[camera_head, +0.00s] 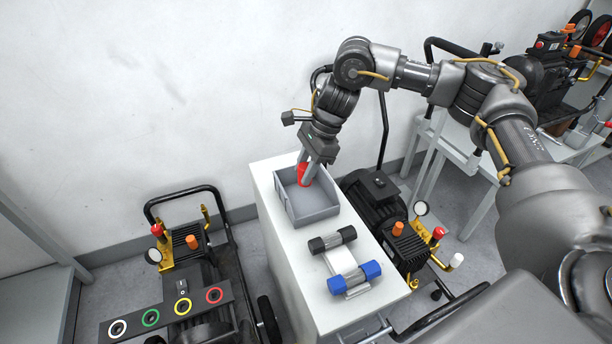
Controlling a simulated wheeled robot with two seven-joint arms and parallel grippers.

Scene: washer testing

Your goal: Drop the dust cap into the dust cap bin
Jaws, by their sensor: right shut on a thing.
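The red dust cap (302,180) is between the fingers of my right gripper (306,176), which is shut on it. The gripper points down over the grey open bin (318,215) on the white cabinet. The cap is at the back part of the bin, inside its outline; I cannot tell whether it touches the bin floor. The bin looks otherwise empty. My left gripper is not in view.
A black-ended part (331,240) and a blue-ended part (354,277) lie on the white cabinet (286,264) in front of the bin. Pressure washers stand left (186,250) and right (401,240) of it. The wall is behind.

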